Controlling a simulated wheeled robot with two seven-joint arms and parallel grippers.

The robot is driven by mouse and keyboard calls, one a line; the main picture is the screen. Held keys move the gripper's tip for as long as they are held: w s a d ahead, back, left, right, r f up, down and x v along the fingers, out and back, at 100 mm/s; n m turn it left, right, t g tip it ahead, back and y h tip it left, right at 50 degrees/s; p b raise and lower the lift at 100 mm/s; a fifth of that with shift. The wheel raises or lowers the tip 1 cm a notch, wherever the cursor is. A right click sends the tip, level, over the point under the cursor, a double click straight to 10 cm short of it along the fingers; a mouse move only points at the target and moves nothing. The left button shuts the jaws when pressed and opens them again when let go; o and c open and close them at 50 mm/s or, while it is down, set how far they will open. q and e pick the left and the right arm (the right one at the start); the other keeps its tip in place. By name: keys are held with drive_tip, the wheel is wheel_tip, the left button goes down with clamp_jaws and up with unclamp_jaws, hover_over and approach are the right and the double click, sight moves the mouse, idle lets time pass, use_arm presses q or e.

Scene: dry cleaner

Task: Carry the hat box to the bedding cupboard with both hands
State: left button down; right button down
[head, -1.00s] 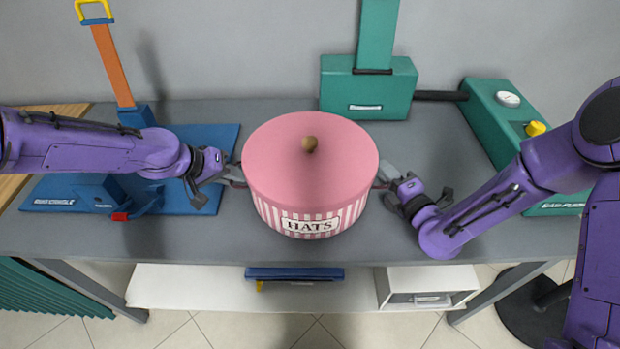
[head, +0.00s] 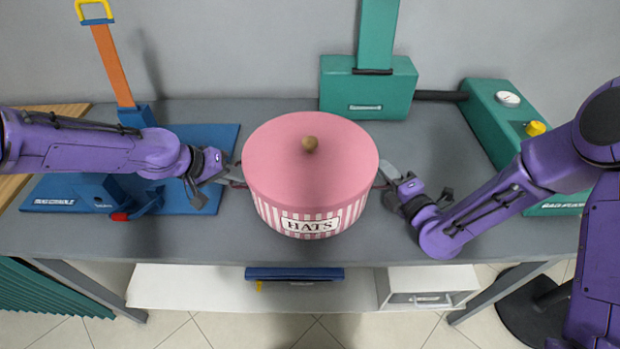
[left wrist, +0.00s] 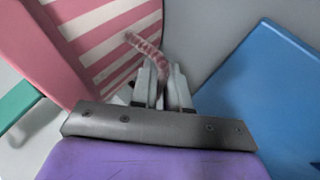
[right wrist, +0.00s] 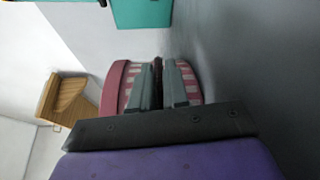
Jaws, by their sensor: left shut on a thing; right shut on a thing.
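The hat box (head: 310,175) is round, with a pink lid, a brown knob, pink and white striped sides and a "HATS" label. It is upright on or just over the grey table; I cannot tell which. My left gripper (head: 232,178) is at its left side, shut on a striped handle that shows in the left wrist view (left wrist: 148,50). My right gripper (head: 384,178) is at its right side, shut on the box's other handle, a dark piece between the fingers in the right wrist view (right wrist: 157,72). No bedding cupboard can be made out.
The grey table (head: 270,250) holds a blue machine (head: 185,195) at left, a green box with a column (head: 368,92) behind, and a green machine with a dial (head: 490,115) at right. A white shelf (head: 200,287) is below. The wall is close behind.

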use_arm(q)
drive_tip(key=shift+r, duration=0.15)
use_arm(e)
drive_tip(key=shift+r, duration=0.1)
